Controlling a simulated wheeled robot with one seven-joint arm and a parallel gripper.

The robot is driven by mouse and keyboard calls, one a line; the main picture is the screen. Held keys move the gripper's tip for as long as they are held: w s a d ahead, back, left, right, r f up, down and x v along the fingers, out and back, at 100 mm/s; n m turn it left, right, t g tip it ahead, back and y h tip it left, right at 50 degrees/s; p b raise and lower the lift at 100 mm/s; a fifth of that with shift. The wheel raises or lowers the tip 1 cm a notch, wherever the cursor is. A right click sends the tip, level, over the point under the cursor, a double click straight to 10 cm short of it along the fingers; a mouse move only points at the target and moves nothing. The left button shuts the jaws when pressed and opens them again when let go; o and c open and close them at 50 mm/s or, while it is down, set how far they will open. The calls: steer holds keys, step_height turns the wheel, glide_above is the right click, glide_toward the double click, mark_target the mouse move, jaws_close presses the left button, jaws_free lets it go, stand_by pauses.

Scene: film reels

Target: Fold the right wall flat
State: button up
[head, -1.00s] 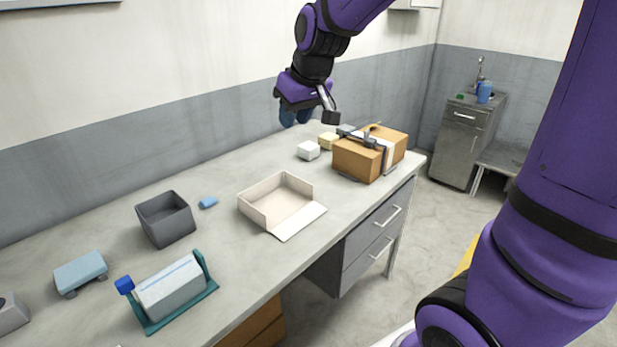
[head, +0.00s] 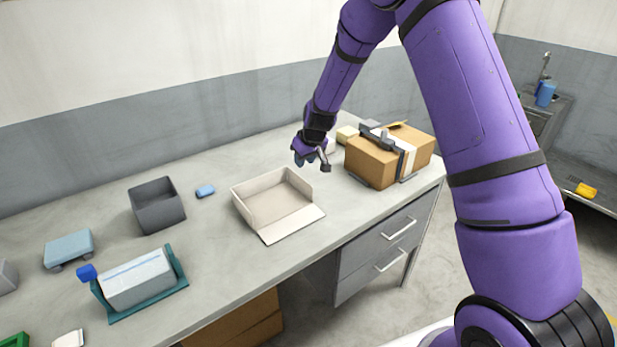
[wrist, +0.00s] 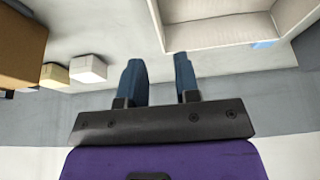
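The cream open box (head: 270,205) sits on the workbench in the middle of the head view. Its front wall (head: 295,224) lies flat on the bench. Its left and back walls stand up, and its right wall (head: 300,184) also stands upright. My gripper (head: 299,162) is above the bench, just behind the box's back right corner, apart from it. In the wrist view, the two blue fingers (wrist: 158,66) are apart with nothing between them. Part of the box (wrist: 215,38) shows at the top right there, beyond the fingertips.
A brown taped carton (head: 372,162) stands right of the box, with a cream block (head: 346,134) behind it. A white block (wrist: 89,68) shows in the wrist view. A grey bin (head: 157,208) and a small blue block (head: 205,191) lie left. Bench in front of the box is clear.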

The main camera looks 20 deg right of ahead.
mark_target(299, 176)
steer(key=shift+w+d+f, duration=0.15)
steer(key=shift+w+f, duration=0.1)
steer(key=shift+f, duration=0.45)
steer(key=x, duration=1)
steer(key=shift+f, duration=0.1)
jaws_close()
